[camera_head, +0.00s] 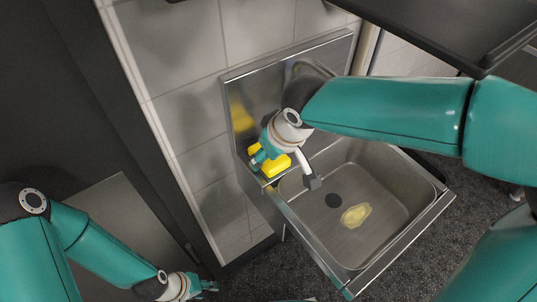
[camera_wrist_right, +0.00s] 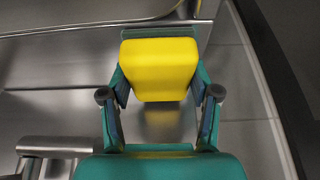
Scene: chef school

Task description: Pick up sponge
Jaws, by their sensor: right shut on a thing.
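The yellow sponge (camera_wrist_right: 159,68) is between the two fingers of my right gripper (camera_wrist_right: 160,100) in the right wrist view. The right gripper is shut on it, with a finger at each side. In the head view the sponge (camera_head: 276,167) shows at the back left corner of the steel sink, partly covered by my right gripper (camera_head: 262,158). Whether the sponge touches the sink's ledge is hard to tell. My left gripper (camera_head: 207,287) is low at the bottom of the head view, far from the sponge. Its fingers are too small to judge.
The steel sink (camera_head: 389,246) has a raised back panel with a yellow reflection, and a faucet (camera_head: 311,182) close to the right gripper. A pale yellow item (camera_head: 355,215) lies in the basin near the drain. A dark shelf (camera_head: 455,30) overhangs at top right.

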